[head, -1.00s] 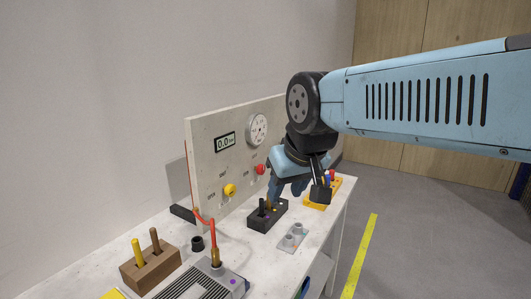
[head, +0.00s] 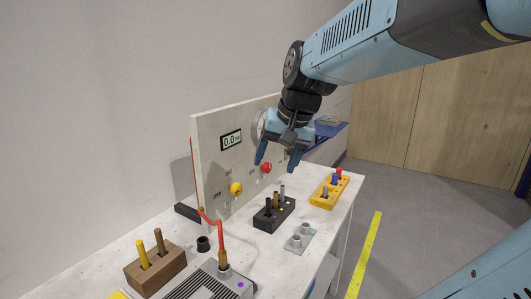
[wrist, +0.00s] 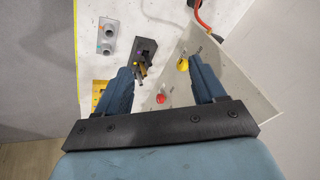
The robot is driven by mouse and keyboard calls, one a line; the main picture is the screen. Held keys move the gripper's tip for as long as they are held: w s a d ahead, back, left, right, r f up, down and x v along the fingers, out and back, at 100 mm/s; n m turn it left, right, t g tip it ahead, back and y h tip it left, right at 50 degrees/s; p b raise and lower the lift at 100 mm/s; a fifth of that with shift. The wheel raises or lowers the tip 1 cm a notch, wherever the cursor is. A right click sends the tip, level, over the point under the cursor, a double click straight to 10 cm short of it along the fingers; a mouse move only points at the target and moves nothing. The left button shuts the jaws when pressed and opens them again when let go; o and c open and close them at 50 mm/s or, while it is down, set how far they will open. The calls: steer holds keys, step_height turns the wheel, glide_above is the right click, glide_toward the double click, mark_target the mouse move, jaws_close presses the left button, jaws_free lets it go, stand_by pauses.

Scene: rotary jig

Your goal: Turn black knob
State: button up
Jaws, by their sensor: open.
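The upright panel (head: 215,190) carries a yellow knob (head: 236,189) and a red knob (head: 266,167). I cannot make out a black knob on it; my gripper and arm cover part of its right side. My gripper (head: 275,166) is open and empty, fingers pointing down, in front of the panel's right part. In the wrist view, the red knob (wrist: 161,99) shows between the fingers and the yellow knob (wrist: 183,65) near the right fingertip. A short black cylinder (head: 203,244) stands on the table at the panel's foot; I cannot tell what it is.
A black block (head: 268,224) with pegs, a grey plate (head: 300,240) with two cylinders and a yellow block (head: 325,200) stand on the table. A wooden peg block (head: 155,272) and a grey device with a red cable (head: 217,232) are nearer. The panel shows a display (head: 231,140).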

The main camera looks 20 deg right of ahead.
steer(key=w+d+f+m+y, duration=0.15)
steer(key=w+d+m, duration=0.25)
steer(key=w, duration=0.6)
steer(key=w+d+f+m+y, duration=0.1)
steer(key=w+d+m+y, duration=0.2)
steer(key=w, duration=0.6)
steer(key=w+d+f+m+y, duration=0.2)
steer(key=w+d+m, duration=0.2)
steer(key=w, duration=0.6)
steer(key=m+t+y, duration=0.3)
steer(key=m+t, duration=0.7)
steer(key=m, duration=0.2)
glide_toward(289, 151)
steer(key=w+d+x, duration=0.1)
steer(key=x, duration=0.8)
steer(key=shift+d+f, duration=0.35)
steer(key=shift+w, duration=0.1)
steer(key=shift+c, duration=0.5)
steer(key=c, duration=0.9)
steer(key=shift+d+r, duration=0.1)
steer(key=shift+d, duration=0.05)
steer(key=shift+c, duration=0.2)
